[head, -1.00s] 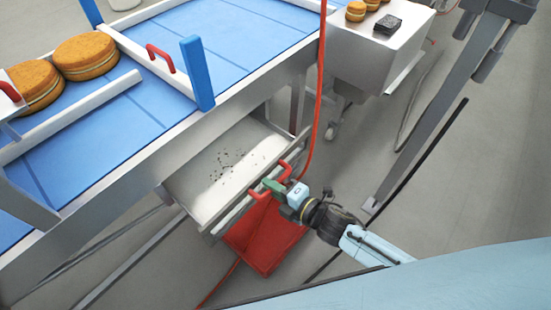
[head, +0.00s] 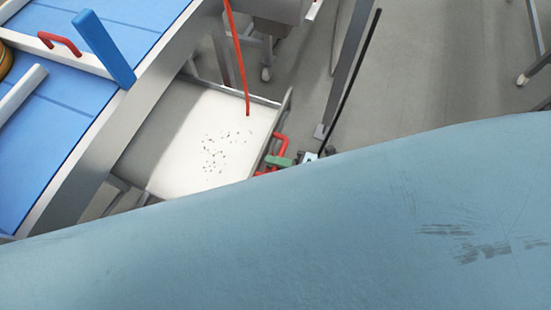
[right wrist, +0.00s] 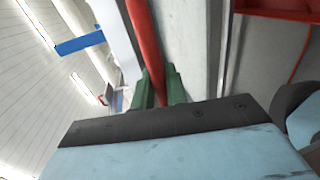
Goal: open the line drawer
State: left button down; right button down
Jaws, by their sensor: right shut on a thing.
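The line drawer (head: 182,150) stands pulled out from under the blue conveyor line, and its pale inside shows dark crumbs. Its red handle (head: 281,142) is on the drawer's outer front. My right gripper (head: 285,162) is at this handle; its green fingers are shut on the red bar. In the right wrist view the red handle bar (right wrist: 143,45) runs between the two green fingers (right wrist: 160,88). The lower end of the handle and most of my right arm are hidden behind my light blue body part. My left gripper is not in view.
The blue conveyor (head: 110,40) with its blue post (head: 104,48) is at the left. A dark grey stand leg (head: 345,75) is right of the drawer.

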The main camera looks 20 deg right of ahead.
jog(key=c, duration=1.5)
grip_release()
jog(key=shift+d, duration=0.1)
jog(key=v, duration=1.3)
jog(key=shift+d, duration=0.15)
jog(key=s+d+f+m+h, duration=0.1)
jog(key=d+f+m+h, duration=0.4)
jog(key=f+m, duration=0.4)
jog(key=s+d+f+m+h, duration=0.1)
jog(key=d+f+m+h, duration=0.45)
jog(key=f, duration=0.55)
jog(key=s+a+f+m+g, duration=0.1)
jog(key=s+f+m+g, duration=0.2)
jog(key=s, duration=0.3)
jog(key=s+a+f+m+g+h, duration=0.1)
jog(key=s+a+f+m+g, duration=0.1)
jog(key=s+f+m, duration=0.2)
jog(key=s+a+f+m+g, duration=0.2)
jog(key=s+f+m+g, duration=0.1)
jog(key=s, duration=0.6)
jog(key=shift+s+a+f+m+g+h, duration=0.1)
jog(key=shift+s+f+m+g+h, duration=0.1)
jog(key=shift+f+m, duration=0.35)
jog(key=shift+s+a+f+m+g+h, duration=0.1)
jog(key=shift+a+f+m+h, duration=0.1)
jog(key=shift+f, duration=0.6)
